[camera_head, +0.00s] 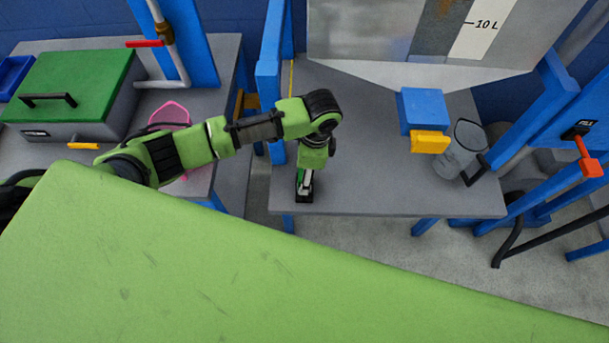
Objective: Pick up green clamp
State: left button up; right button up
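My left arm comes in from the left and bends down over the middle grey table. My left gripper (304,188) points down at that table's left front part. Its fingers are small and dark, and I cannot tell whether they are open or shut. A small bright green bit (299,176) shows at the fingers; I cannot tell whether it is the green clamp or part of the gripper. No green clamp shows clearly anywhere else. My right gripper is not in view.
The middle grey table (400,190) has free room right of the gripper. A clear jug (459,150) stands at its right. A blue block with a yellow part (430,143) hangs near the tank (375,35). A green-lidded box (75,85) and a pink item (170,113) are left.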

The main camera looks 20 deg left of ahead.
pick_arm(q)
jog(key=shift+a+f, duration=0.1)
jog(key=shift+f, duration=0.65)
jog(key=c, duration=1.3)
jog(key=shift+r, duration=0.15)
jog(key=shift+r, duration=0.6)
jog(key=s+d+r, duration=0.8)
jog(key=s+r, duration=0.3)
jog(key=shift+s+r, duration=0.3)
